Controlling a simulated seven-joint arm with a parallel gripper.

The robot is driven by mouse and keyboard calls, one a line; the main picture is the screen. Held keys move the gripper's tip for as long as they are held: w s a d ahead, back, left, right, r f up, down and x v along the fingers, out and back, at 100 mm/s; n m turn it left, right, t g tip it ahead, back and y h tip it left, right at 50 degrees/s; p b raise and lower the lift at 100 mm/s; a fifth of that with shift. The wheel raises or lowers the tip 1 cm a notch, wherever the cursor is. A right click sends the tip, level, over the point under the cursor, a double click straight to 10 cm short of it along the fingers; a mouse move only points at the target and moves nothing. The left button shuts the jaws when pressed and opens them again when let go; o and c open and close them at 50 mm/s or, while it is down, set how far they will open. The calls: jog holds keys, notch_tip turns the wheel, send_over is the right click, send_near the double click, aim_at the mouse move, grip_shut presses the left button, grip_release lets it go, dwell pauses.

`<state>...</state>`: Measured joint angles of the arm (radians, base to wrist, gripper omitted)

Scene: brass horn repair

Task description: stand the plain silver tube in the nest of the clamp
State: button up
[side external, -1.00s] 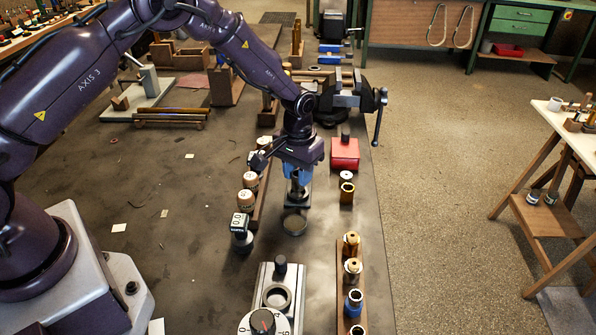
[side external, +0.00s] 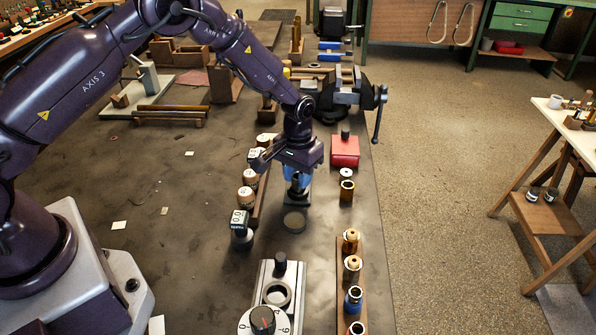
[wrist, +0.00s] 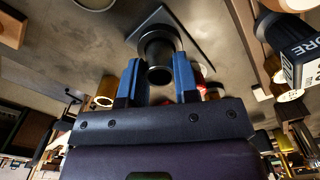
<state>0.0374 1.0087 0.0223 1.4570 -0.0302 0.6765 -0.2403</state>
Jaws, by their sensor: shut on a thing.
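The clamp (side external: 278,294), a grey block with a round ring nest, lies nearer the camera, with a dial and a black knob. The nest looks empty.
A wooden rack (side external: 343,300) with several capped tubes stands right of the clamp. A red box (side external: 345,151) stands behind to the right.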

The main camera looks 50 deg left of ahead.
jog(key=shift+f, duration=0.55)
jog(key=o, duration=1.3)
jog(key=shift+r, duration=0.15)
jog(key=shift+r, duration=3.4)
